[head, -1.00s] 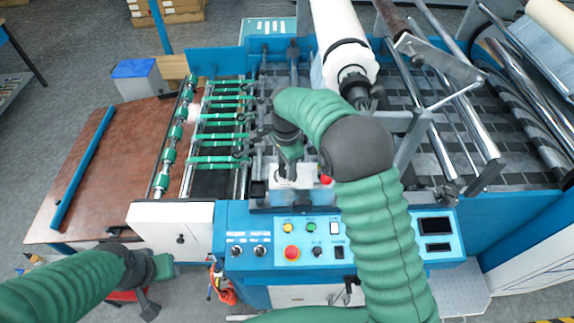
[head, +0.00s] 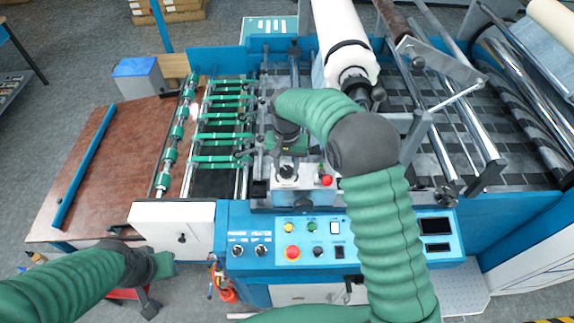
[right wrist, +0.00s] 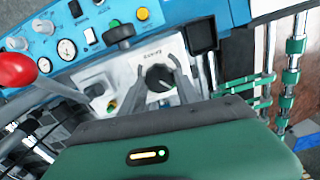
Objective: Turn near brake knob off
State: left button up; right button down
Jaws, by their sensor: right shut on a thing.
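The near brake knob (head: 287,171) is a dark round knob on a small pale control box in the middle of the machine. In the right wrist view the black knob (right wrist: 158,78) sits between the two grey fingers on a white plate with small lettering. My right gripper (right wrist: 153,88) is shut on this knob. In the head view my right gripper (head: 288,163) reaches down to the box from behind, and its fingertips are hard to make out. My left gripper (head: 158,284) hangs low at the left, away from the machine's panel; its jaw opening is unclear.
A red button (head: 326,181) sits just right of the knob. The blue front panel (head: 270,220) carries dials, buttons and another red button. Green rollers (head: 222,135) lie to the left, and a large white roll (head: 345,55) stands behind.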

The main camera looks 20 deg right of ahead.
jog(key=n, duration=0.4)
jog(key=shift+w+r+n, duration=0.2)
jog(key=shift+r+n, duration=0.05)
jog(key=shift+n, duration=0.05)
jog(key=n, duration=0.3)
jog(key=shift+n+p, duration=0.35)
jog(key=shift+n, duration=0.05)
jog(key=n, duration=0.4)
jog(key=shift+p, duration=0.3)
jog(key=shift+n, duration=2.1)
jog(key=shift+p, duration=0.3)
jog(key=c, duration=1.1)
grip_release()
jog(key=shift+o, duration=1.1)
jog(key=shift+s, duration=0.15)
jog(key=shift+f, duration=0.1)
